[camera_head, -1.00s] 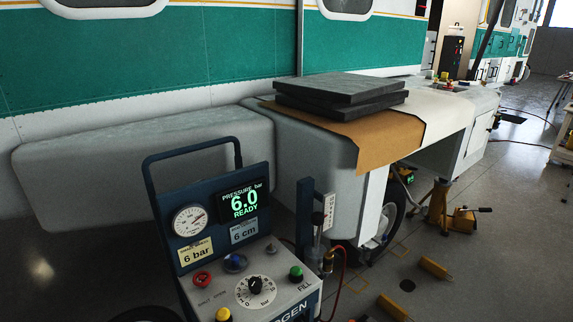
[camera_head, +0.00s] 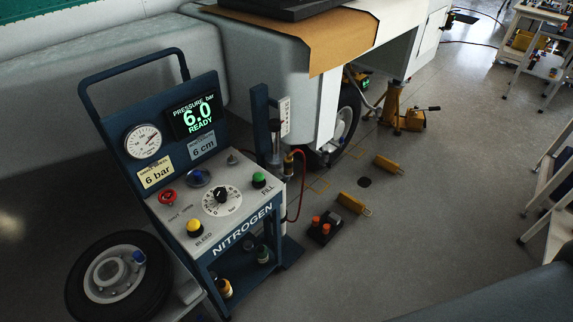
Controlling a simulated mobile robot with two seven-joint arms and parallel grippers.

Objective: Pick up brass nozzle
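A small brass-coloured piece with a dark and red part (camera_head: 288,162), which looks like the brass nozzle, sits upright at the right side of the blue nitrogen cart (camera_head: 247,237). A red hose (camera_head: 303,190) hangs beside it. The piece is small, so its exact shape and holder cannot be told. Neither of my grippers shows in the head view.
A wheel (camera_head: 70,285) lies at the lower left. Yellow chocks (camera_head: 352,204) and a dark box with orange knobs (camera_head: 323,228) lie on the floor. White shelving (camera_head: 545,180) stands right; floor between is clear.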

